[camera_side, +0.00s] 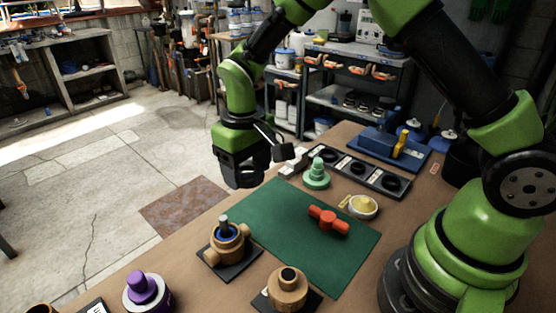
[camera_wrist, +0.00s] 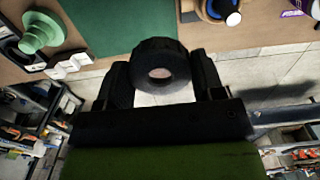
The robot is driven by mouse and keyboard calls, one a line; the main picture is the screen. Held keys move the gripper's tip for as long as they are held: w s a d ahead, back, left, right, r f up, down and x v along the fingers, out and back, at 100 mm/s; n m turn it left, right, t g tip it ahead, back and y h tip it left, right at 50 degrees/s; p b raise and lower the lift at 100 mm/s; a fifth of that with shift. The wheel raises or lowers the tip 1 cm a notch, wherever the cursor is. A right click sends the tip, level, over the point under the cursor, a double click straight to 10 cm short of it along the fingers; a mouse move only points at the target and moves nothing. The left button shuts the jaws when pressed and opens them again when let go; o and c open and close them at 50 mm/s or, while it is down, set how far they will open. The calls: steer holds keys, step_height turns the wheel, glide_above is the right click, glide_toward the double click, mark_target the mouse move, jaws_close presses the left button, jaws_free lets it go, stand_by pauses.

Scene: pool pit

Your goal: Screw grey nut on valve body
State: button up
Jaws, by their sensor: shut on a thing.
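My gripper (camera_side: 244,172) is up in the air above and beyond the work table's left edge. In the wrist view it (camera_wrist: 161,82) is shut on the dark grey nut (camera_wrist: 158,50), a ring with a round hole, one finger on each side. The tan valve body (camera_side: 229,250) stands on a dark square base at the front left of the green mat, with a blue ring and grey stem on top. It shows partly at the top of the wrist view (camera_wrist: 213,12). The nut is apart from the valve body.
A second tan body (camera_side: 287,289), a purple part (camera_side: 147,292), a red handle (camera_side: 328,220), a light green part (camera_side: 316,174) and a cream part (camera_side: 362,207) are around the green mat (camera_side: 273,205). A tray with dark rings (camera_side: 356,171) stands behind. Much of the mat is clear.

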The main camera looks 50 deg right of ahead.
steer(key=r, duration=0.1)
glide_above(223, 218)
steer(key=shift+r, duration=0.2)
steer(key=shift+f, duration=1.7)
steer(key=shift+f, duration=0.55)
steer(key=shift+f, duration=0.65)
steer(key=shift+f, duration=1.45)
stand_by(1.3)
steer(key=o, duration=1.1)
steer(key=shift+r, duration=0.1)
